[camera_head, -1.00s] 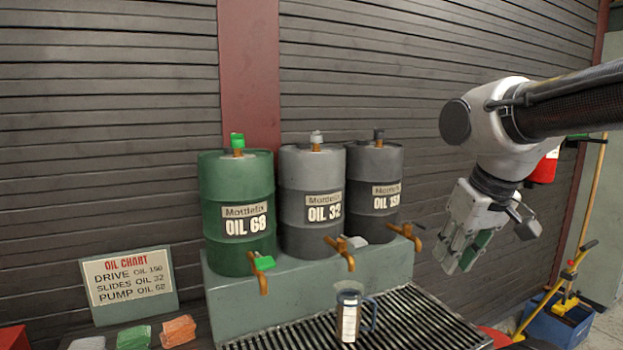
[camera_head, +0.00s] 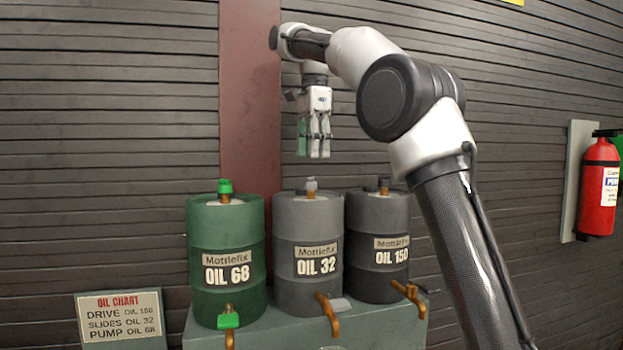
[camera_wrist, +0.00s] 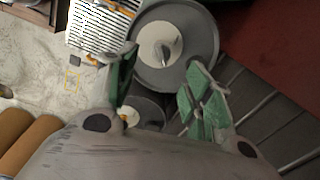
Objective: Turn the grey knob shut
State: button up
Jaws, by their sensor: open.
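The grey knob (camera_head: 311,184) stands on its brass stem on top of the middle grey drum (camera_head: 308,228), labelled OIL 32. My gripper (camera_head: 315,156) points straight down above the OIL 32 drum, apart from the knob. The wrist view looks down on a grey drum top with a pale disc and a grey knob (camera_wrist: 166,50) at its centre. My open, empty gripper (camera_wrist: 165,80) has its green-padded fingers below and to either side of that knob in the picture.
The green OIL 68 drum (camera_head: 225,233) with a green knob stands left, and the dark OIL 150 drum (camera_head: 378,225) with a dark knob right. All stand on a grey-green bench (camera_head: 265,335). A slatted wall and red column (camera_head: 250,100) are behind. An oil chart (camera_head: 122,315) is at left.

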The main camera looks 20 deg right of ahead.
aim_at(312, 178)
jog(key=f, duration=0.7)
jog(key=shift+w+a+f, duration=0.1)
jog(key=shift+w+f, duration=0.1)
jog(key=shift+f, duration=0.1)
jog(key=c, duration=1)
